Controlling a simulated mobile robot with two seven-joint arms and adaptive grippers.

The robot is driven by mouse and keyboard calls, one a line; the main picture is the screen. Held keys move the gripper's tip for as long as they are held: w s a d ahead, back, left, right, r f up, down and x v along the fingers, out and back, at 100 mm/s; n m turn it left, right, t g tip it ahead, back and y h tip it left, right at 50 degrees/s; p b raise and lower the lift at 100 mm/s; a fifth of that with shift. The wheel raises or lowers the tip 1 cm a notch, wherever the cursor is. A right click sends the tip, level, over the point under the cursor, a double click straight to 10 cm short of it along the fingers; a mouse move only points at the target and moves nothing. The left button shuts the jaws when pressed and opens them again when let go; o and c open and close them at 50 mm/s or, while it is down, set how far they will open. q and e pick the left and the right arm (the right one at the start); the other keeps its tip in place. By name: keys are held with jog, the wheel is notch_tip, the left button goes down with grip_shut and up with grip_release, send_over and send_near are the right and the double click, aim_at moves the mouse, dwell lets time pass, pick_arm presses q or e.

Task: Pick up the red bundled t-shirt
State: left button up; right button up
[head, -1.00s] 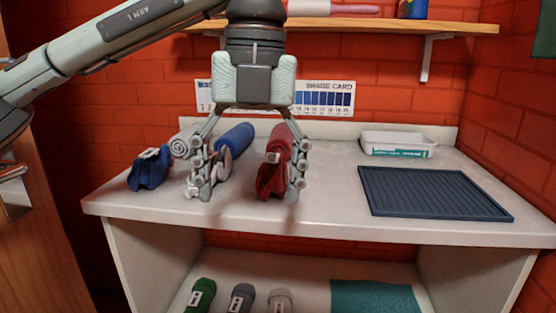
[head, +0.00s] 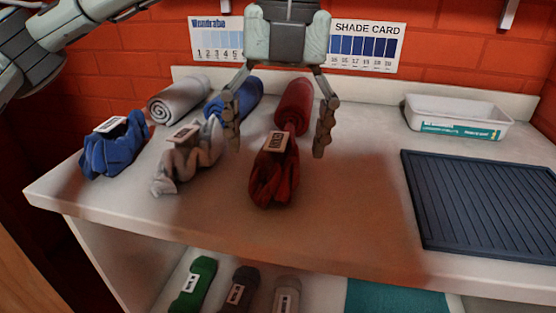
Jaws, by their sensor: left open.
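The red bundled t-shirt (head: 273,183) lies crumpled on the white counter, with a pale tag on its top. A red rolled cloth (head: 293,104) lies just behind it. My left gripper (head: 279,140) is open, with its fingers pointing down. In the picture its fingers stand to either side of the red roll, just beyond the red bundle. Nothing is between the fingertips that I can see as held. My right gripper is out of view.
A white-grey bundle (head: 187,160) and a blue bundle (head: 115,148) lie to the left. Grey (head: 180,99) and blue (head: 246,97) rolls lie behind. A ribbed dark mat (head: 462,205) and a white tray (head: 457,112) are at right. Counter between the red bundle and mat is clear.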

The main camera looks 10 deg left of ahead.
pick_arm(q)
notch_tip(320, 180, down, 4)
jog(key=shift+f, duration=0.1)
jog(key=c, duration=1.3)
